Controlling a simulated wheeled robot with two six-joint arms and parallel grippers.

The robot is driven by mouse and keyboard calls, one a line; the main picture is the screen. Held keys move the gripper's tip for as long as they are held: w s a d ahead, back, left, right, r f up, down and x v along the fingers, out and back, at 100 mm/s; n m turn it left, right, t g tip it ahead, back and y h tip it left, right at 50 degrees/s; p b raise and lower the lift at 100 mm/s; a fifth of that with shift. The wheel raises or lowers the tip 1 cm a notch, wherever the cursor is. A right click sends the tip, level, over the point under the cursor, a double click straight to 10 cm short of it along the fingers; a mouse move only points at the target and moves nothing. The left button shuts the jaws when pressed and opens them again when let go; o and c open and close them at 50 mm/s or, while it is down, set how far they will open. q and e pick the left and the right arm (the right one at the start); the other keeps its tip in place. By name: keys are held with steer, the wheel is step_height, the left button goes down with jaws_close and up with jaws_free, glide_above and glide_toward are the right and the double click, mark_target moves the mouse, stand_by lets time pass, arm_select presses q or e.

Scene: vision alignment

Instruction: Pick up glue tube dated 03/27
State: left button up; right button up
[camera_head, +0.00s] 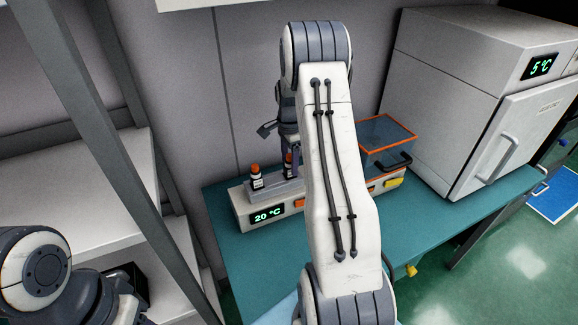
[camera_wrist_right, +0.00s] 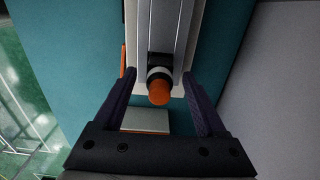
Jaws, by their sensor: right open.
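A glue tube with an orange cap (camera_head: 256,177) stands upright at the left end of the heated bench unit (camera_head: 244,221), which reads 20 °C. A second orange-capped tube (camera_head: 289,163) stands to its right, partly hidden by my right arm. No date is legible on either tube. In the right wrist view, my right gripper (camera_wrist_right: 159,75) is open, with its fingers on either side of an orange-capped tube (camera_wrist_right: 159,91). I cannot tell which of the tubes this is, or whether the fingers touch it. My left gripper is not in view.
The unit stands on a teal table (camera_head: 228,254) by the wall. An orange-rimmed clear box (camera_head: 388,133) is behind my arm, and a white cabinet (camera_head: 455,85) reading 5 °C stands at the right. Grey shelving (camera_head: 75,190) stands at the left.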

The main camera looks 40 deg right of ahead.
steer(key=shift+f, duration=0.75)
jaws_close()
steer(key=shift+r, duration=0.15)
